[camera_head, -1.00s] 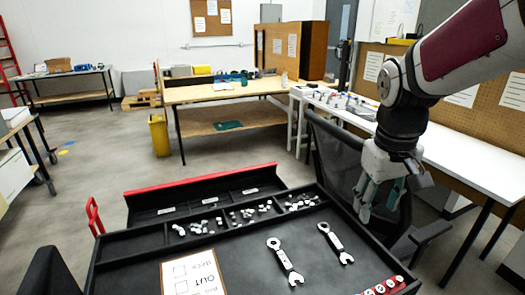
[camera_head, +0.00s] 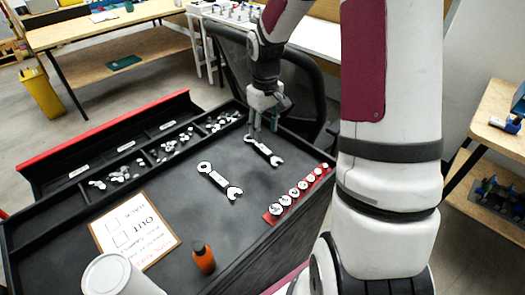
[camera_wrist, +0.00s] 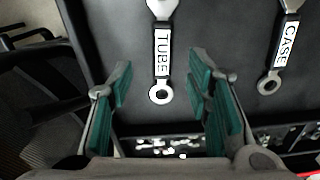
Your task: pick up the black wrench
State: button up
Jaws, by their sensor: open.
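Two wrenches with silver ends and dark, white-labelled handles lie flat on the black tray table (camera_head: 165,215). The wrench nearer my gripper (camera_head: 264,150) reads TUBE in the wrist view (camera_wrist: 162,55). The other wrench (camera_head: 219,180) reads CASE in the wrist view (camera_wrist: 287,45). My gripper (camera_head: 262,133) is open and empty, pointing down near the ring end of the TUBE wrench. In the wrist view, its teal-padded fingers (camera_wrist: 160,85) stand either side of that ring end, which looks below the fingertips. I cannot tell the exact height gap.
Bins of small white parts (camera_head: 125,172) line the table's far side. A red strip of round pieces (camera_head: 298,192) lies at the right edge. A dark chair (camera_head: 300,85) is behind.

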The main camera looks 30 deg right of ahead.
aim_at(264, 149)
jog(key=shift+a+f+b, duration=0.15)
jog(key=shift+f+b, duration=0.15)
jog(key=shift+f, duration=3.15)
jog(key=shift+c, duration=0.2)
grip_shut()
